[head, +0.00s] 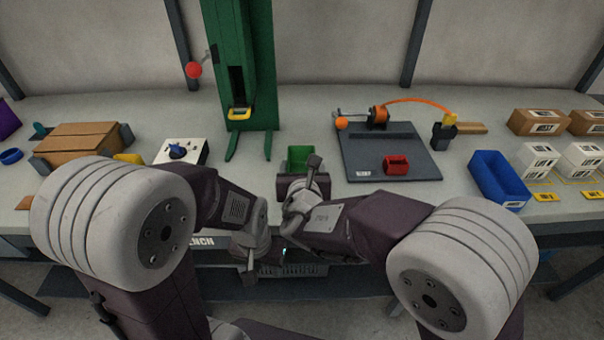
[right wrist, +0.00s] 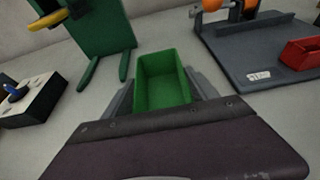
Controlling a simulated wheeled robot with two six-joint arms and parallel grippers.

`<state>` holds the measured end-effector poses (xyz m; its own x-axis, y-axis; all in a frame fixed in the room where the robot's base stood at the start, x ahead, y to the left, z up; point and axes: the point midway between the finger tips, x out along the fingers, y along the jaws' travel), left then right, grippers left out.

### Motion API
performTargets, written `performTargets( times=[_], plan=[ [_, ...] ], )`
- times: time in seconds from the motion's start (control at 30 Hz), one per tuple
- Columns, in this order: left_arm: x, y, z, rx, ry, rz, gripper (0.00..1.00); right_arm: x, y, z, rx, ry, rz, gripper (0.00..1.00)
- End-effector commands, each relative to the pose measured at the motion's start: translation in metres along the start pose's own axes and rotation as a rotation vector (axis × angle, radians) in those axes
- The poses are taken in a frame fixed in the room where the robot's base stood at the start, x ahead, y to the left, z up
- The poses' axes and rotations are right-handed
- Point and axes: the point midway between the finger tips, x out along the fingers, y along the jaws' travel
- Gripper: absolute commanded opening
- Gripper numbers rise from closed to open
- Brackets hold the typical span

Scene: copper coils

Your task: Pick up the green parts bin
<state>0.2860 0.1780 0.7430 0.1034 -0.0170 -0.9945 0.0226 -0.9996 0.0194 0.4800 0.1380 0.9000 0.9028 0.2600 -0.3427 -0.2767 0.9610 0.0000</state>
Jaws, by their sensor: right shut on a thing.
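The green parts bin (head: 300,156) is a small open-topped bin on the bench near its front edge, in front of the tall green press. In the right wrist view the green parts bin (right wrist: 162,82) is empty and sits between the two fingers. My right gripper (head: 303,172) is shut on it; whether the bin is lifted off the bench I cannot tell. The wrist hides the bin's near side. My left gripper (head: 248,268) hangs low in front of the bench edge, away from the bin; its jaw opening is too unclear to tell.
The green press (head: 243,60) stands behind the bin. A dark board (head: 365,160) with a red bin (head: 396,165) lies to the right, then a blue bin (head: 498,180). A white box with a blue knob (head: 180,152) and a cardboard box (head: 82,148) are left.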

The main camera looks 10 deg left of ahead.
Motion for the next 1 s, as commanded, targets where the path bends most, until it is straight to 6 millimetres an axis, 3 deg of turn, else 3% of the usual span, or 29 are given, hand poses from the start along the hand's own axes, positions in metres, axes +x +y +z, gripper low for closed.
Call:
performTargets(
  times=[0.17,0.33,0.7,1.0],
  plan=[
    [-0.008,0.0,-0.001,0.0,0.0,0.0,0.36,-0.005,0.0,0.016,0.003,-0.002,0.0,0.25],
    [-0.021,0.0,-0.002,0.0,0.0,0.0,0.36,-0.019,-0.003,0.046,0.004,-0.004,0.0,0.25],
    [-0.026,0.001,-0.003,0.0,0.0,0.0,0.36,-0.083,-0.068,0.071,0.003,-0.004,-0.002,0.25],
    [-0.03,0.001,-0.003,0.0,0.0,0.0,0.36,-0.106,-0.091,0.079,0.001,0.0,-0.001,0.25]
  ],
)
